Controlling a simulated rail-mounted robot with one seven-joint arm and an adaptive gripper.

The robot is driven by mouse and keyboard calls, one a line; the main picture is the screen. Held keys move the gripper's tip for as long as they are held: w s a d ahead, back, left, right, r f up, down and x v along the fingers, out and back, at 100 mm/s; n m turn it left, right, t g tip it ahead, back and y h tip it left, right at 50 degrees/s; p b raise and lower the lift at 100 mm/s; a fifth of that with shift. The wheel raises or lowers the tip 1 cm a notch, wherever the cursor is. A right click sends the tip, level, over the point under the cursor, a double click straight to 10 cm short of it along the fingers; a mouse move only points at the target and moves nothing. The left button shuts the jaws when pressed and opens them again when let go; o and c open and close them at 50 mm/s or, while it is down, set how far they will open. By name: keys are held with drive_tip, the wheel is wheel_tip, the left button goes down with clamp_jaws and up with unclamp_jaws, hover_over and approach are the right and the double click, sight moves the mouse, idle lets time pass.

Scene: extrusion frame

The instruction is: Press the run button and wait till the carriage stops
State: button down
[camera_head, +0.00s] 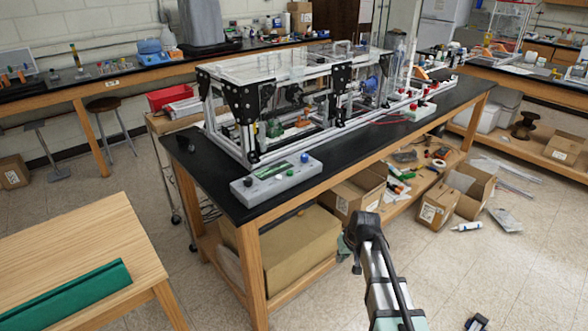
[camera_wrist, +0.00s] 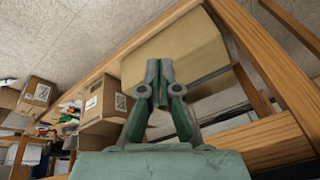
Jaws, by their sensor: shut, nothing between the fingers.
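A grey control box (camera_head: 277,181) sits on the near left end of the black bench top. My gripper (camera_wrist: 160,64) is shut and empty in the wrist view, in front of a cardboard box under the bench. In the head view my arm mostly hides it, below the bench's front edge and apart from the control box.
The bench's wooden front edge (camera_head: 345,166) lies between my arm and the control box. A wooden table (camera_head: 85,255) stands at the lower left, with clear floor between.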

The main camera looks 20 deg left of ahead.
drive_tip(key=w+a+r+n+t+y, duration=0.1)
drive_tip(key=w+a+r, duration=0.3)
drive_tip(key=r, duration=0.7)
drive_tip(key=w+a+r+n+t+y, duration=0.1)
drive_tip(key=w+a+r+n+y, duration=0.1)
drive_tip(key=a+r, duration=0.4)
drive_tip(key=w+a+r+n+t+y, duration=0.1)
drive_tip(key=w+a+r+n, duration=0.2)
drive_tip(key=r, duration=1.3)
drive_tip(key=w+a, duration=0.2)
drive_tip(key=w, duration=0.2)
drive_tip(key=shift+n+y, duration=0.3)
drive_tip(key=shift+n, duration=0.1)
drive_tip(key=shift+f, duration=0.1)
drive_tip(key=p, duration=0.3)
hover_over(289, 170)
drive_tip(key=s+d, duration=0.1)
drive_tip(key=d, duration=0.1)
wheel_tip(289, 170, down, 7)
wheel_tip(289, 170, down, 2)
drive_tip(key=shift+s+d+f+p, duration=0.1)
drive_tip(key=shift+s+f+p, duration=0.05)
drive_tip(key=shift+p, duration=0.2)
drive_tip(key=shift+f, duration=0.9)
